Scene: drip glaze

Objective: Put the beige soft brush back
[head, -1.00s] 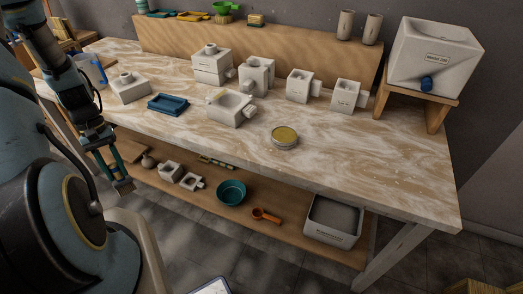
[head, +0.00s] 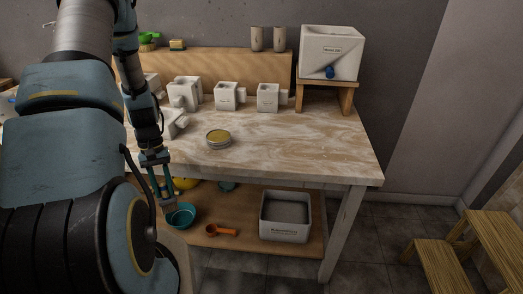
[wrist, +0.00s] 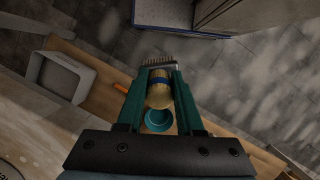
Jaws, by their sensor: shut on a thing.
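The beige soft brush (wrist: 158,60) is in my gripper (wrist: 160,74) in the wrist view. Its pale bristles point away from me past the fingertips, and its wooden handle with a blue band lies between the two teal fingers. My gripper is shut on it. In the head view my gripper (head: 166,204) hangs low in front of the table's lower shelf, close to the teal bowl; the brush is hard to make out there.
The teal bowl (head: 181,215), an orange scoop (head: 221,230) and a grey bin (head: 286,216) are on the lower shelf. Wooden steps (head: 440,264) stand at right.

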